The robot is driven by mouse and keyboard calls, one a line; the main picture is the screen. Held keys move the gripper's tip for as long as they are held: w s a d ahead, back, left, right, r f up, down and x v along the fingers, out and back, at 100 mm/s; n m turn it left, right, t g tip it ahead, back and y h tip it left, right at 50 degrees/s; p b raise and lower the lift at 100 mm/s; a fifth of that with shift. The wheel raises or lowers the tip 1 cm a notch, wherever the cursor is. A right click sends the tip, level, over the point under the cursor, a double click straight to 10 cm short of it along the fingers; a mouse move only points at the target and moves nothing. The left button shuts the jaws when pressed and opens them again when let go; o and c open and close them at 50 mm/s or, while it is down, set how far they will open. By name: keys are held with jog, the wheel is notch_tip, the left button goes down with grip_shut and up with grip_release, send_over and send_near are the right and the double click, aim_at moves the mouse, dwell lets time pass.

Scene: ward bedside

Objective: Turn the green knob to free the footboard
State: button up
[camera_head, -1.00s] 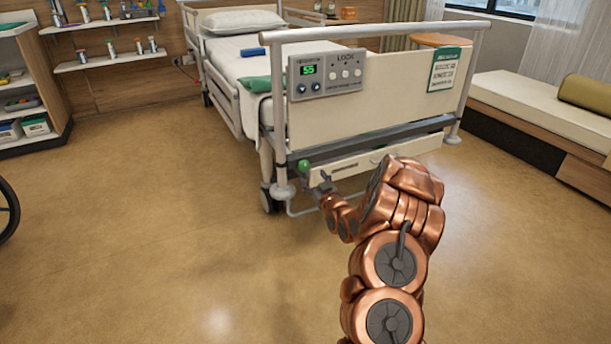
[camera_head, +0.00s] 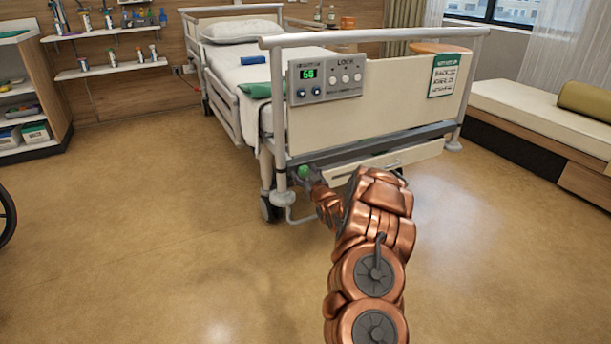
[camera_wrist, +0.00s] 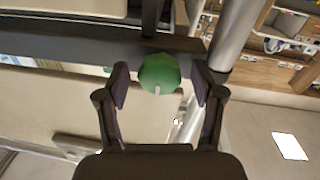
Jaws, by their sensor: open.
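The green knob (camera_head: 304,172) sits low at the left corner of the bed's foot end, below the footboard (camera_head: 375,105). In the wrist view the green knob (camera_wrist: 160,73) is round, with a small pale mark at its lower edge. My gripper (camera_wrist: 161,88) is open, with one finger on each side of the knob and a small gap visible on both sides. In the head view my gripper (camera_head: 306,177) is at the knob, and its fingers are small and partly hidden by my arm.
A control panel (camera_head: 325,79) with a green display is on the footboard. A grey crossbar (camera_wrist: 60,42) and a metal post (camera_wrist: 233,45) are close to my gripper. A padded bench (camera_head: 540,112) stands at the right.

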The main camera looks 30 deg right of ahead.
jog(key=shift+c, duration=0.2)
jog(key=c, duration=1.1)
